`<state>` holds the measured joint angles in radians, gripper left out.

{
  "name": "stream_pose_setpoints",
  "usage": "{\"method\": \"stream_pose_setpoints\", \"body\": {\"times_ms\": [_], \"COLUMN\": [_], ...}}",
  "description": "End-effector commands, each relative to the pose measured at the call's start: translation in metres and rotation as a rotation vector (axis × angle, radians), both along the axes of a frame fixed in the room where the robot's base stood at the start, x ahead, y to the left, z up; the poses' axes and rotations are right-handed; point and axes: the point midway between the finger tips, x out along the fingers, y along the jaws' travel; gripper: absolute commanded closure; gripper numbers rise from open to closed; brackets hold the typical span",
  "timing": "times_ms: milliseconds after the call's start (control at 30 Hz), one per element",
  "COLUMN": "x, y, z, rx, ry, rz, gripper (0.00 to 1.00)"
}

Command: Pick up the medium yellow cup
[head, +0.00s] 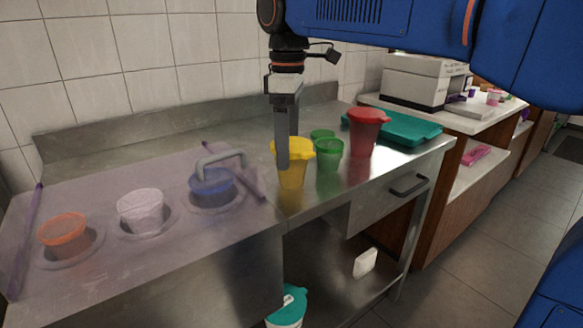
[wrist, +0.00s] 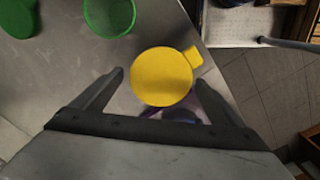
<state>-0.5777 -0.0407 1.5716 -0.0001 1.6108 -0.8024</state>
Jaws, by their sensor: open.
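The yellow cup (head: 293,166) stands upright on the steel counter, near its front edge, with a yellow top. In the wrist view the cup's round yellow top (wrist: 162,77) and its side tab lie just beyond and between my fingertips. My gripper (head: 283,160) points down at the cup, and one finger hides part of its left side. It also shows in the wrist view (wrist: 160,82), with its two fingers apart on either side of the cup. I cannot tell from these views whether a finger touches the cup.
A green cup (head: 329,156) stands right beside the yellow one, with another green item (head: 322,134) behind it. A red cup (head: 367,132) and a teal tray (head: 410,128) are farther right. Left, a translucent purple panel (head: 90,215) has orange, white and blue containers.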

Motion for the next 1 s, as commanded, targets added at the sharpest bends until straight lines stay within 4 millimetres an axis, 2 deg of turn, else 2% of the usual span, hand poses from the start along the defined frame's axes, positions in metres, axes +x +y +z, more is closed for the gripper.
{"method": "stream_pose_setpoints", "body": {"times_ms": [400,733,767,900,933,1000], "x": [0.0,0.0,0.0,0.0,0.0,0.0], "y": [0.002,0.002,0.002,0.002,0.002,0.002], "z": [-0.046,-0.053,-0.052,-0.052,-0.052,-0.052], "rx": [-0.001,0.0,0.0,0.0,0.0,0.0], "ry": [0.001,0.0,0.0,0.0,0.0,0.0], "rz": [0.0,0.0,0.0,0.0,0.0,0.0], "gripper": [0.07,0.07,0.12,0.46,0.51,0.51]}}
